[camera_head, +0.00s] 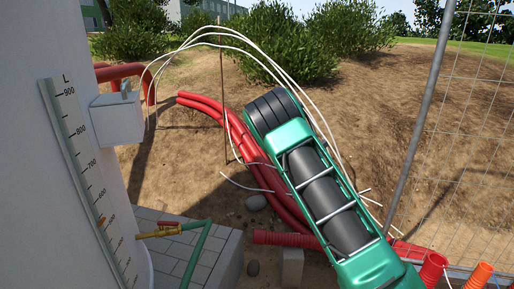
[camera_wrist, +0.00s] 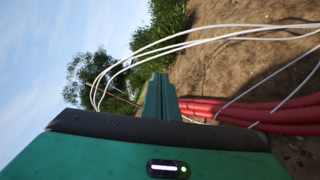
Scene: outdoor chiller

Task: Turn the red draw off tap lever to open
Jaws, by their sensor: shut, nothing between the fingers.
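The red tap lever (camera_head: 168,224) sits on a brass draw-off tap (camera_head: 160,234) at the lower left of the head view. The tap comes out of the side of a large white tank (camera_head: 35,190), and a green hose (camera_head: 198,245) runs from its outer end. The lever appears to lie roughly along the tap body. My gripper (camera_wrist: 160,88) shows in the wrist view with its green fingers together and empty. In the head view my arm reaches up at the centre, well right of the tap, and hides the gripper. The tap is not in the wrist view.
A level scale (camera_head: 88,170) and a grey box (camera_head: 117,119) are on the tank. Paving (camera_head: 180,262) lies below the tap. Red pipes (camera_head: 250,160) and white cables (camera_head: 240,44) run behind my arm. A mesh fence (camera_head: 460,130) stands at the right.

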